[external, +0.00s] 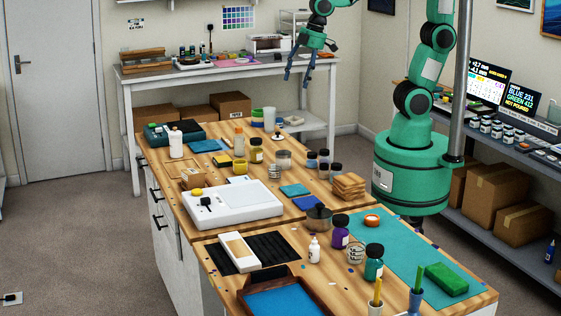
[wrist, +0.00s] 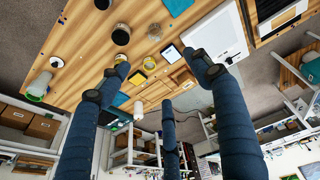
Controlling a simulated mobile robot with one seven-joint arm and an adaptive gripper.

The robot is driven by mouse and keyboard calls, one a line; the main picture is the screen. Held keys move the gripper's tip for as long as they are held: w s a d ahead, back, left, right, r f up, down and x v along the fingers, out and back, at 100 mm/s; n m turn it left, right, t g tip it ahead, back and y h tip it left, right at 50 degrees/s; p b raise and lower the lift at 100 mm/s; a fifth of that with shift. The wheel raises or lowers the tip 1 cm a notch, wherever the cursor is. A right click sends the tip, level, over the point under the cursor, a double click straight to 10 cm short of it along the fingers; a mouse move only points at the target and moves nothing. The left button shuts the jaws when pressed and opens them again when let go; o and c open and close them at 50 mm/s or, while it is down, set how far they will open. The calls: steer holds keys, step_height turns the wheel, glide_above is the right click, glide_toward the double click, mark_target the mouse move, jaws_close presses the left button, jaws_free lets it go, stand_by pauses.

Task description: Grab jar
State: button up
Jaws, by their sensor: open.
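My gripper (external: 298,78) has three dark blue fingers. It is open and empty, raised above the far part of the wooden bench, and in the wrist view its fingers (wrist: 158,75) are spread wide. Several jars stand on the bench, and I cannot tell which is meant. An amber jar with a dark lid (external: 256,150) stands at the far end beside a clear jar (external: 284,160). Small dark-lidded jars (external: 324,157) stand to their right. Nearer are a purple jar (external: 341,231) and a teal jar (external: 374,262). The wrist view shows a dark-lidded jar (wrist: 121,34), apart from the fingers.
A white scale-like device (external: 235,205), a yellow container (external: 240,166), a stack of wooden pieces (external: 348,186) and a dark pot (external: 319,217) crowd the bench. A teal mat (external: 415,262) lies at the right. A white table (external: 215,70) stands behind.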

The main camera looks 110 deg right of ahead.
steer(key=w+d+f+g, duration=0.2)
steer(key=w+d+f, duration=0.5)
steer(key=d+f, duration=0.5)
steer(key=g+b, duration=0.1)
glide_above(256, 139)
steer(key=shift+n+y, duration=0.4)
steer(key=f, duration=1)
steer(key=shift+d+f, duration=0.2)
steer(key=shift+f, duration=0.15)
steer(key=shift+s, duration=0.1)
steer(key=shift+f+b, duration=0.8)
steer(key=shift+f, duration=3.5)
steer(key=shift+f+b, duration=0.75)
steer(key=shift+f, duration=1.85)
steer(key=shift+s+a, duration=0.1)
steer(key=c, duration=1.3)
